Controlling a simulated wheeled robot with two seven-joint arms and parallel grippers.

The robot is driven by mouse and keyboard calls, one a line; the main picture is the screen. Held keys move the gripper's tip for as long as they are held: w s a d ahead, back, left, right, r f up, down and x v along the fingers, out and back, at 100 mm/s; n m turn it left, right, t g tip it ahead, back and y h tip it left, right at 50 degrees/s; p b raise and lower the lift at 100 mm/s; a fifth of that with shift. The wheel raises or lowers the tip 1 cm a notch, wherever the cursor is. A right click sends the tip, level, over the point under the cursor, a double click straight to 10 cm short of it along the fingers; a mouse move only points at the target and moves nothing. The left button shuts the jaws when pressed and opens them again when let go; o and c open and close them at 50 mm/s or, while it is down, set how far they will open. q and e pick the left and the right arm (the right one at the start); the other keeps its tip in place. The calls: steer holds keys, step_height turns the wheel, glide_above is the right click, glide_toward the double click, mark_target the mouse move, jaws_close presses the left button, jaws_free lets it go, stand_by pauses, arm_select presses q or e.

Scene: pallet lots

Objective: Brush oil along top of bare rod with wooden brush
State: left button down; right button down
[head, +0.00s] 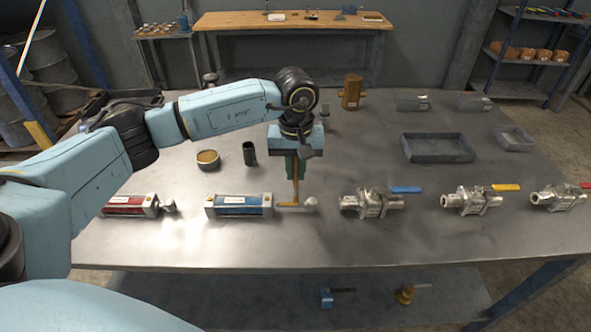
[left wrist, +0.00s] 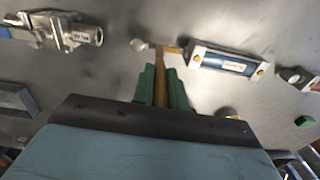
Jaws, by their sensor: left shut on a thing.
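My left gripper (head: 295,172) points down with its green fingers shut on the wooden brush (head: 295,192). The brush hangs upright, its lower end at the rod of the blue cylinder (head: 238,206). In the left wrist view the brush (left wrist: 160,90) sits between the fingers, and the blue cylinder (left wrist: 228,62) lies just beyond, to the right. A tan strip covers most of the rod between cylinder and pale rod end (head: 310,204); whether the bristles touch the rod is too small to tell. A round tin with amber contents (head: 207,158) stands behind. My right gripper is not in view.
A red cylinder (head: 130,206) lies to the left. Valves with blue (head: 372,203), yellow (head: 472,201) and red handles (head: 560,197) lie to the right. A dark cup (head: 249,154), a brass part (head: 351,92) and a grey tray (head: 437,147) stand farther back. The front strip is clear.

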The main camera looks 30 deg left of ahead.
arm_select(q)
steer(key=shift+r+p, duration=1.4)
steer(key=shift+r, duration=1.5)
steer(key=s+d+m+b, duration=0.2)
steer(key=s+d+m, duration=0.4)
steer(key=d, duration=0.1)
steer(key=shift+f+b, duration=0.35)
steer(key=shift+f, duration=0.05)
